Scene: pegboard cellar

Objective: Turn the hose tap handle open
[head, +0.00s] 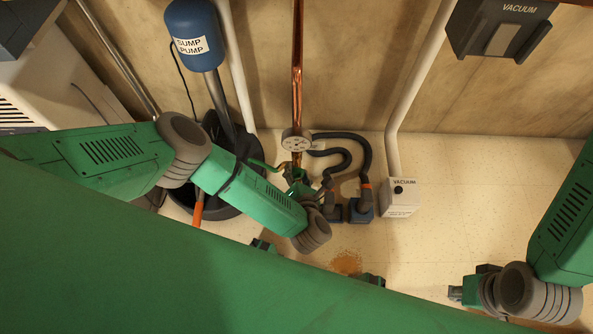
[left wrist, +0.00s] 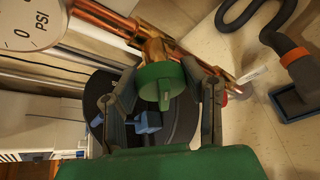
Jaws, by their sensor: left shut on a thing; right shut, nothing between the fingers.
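The tap handle is a round green knob (left wrist: 158,85) on a brass fitting (left wrist: 158,52) joined to copper pipework, seen in the left wrist view. My left gripper (left wrist: 161,76) has its two dark fingers on either side of the knob and is shut on it. In the head view my left gripper (head: 298,188) is at the foot of the vertical copper pipe (head: 297,75), below the gauge; the handle is hard to make out there. My right gripper (head: 456,293) is at lower right, shut and empty, well away from the tap.
A round gauge (head: 296,140) sits on the pipe just above the tap. Dark hoses (head: 365,160) curve beside it on the right. A white vacuum box (head: 400,197) stands further right. A black sump basin (head: 218,207) is left, under the blue pump (head: 192,25). Brown stain (head: 346,262) marks the floor.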

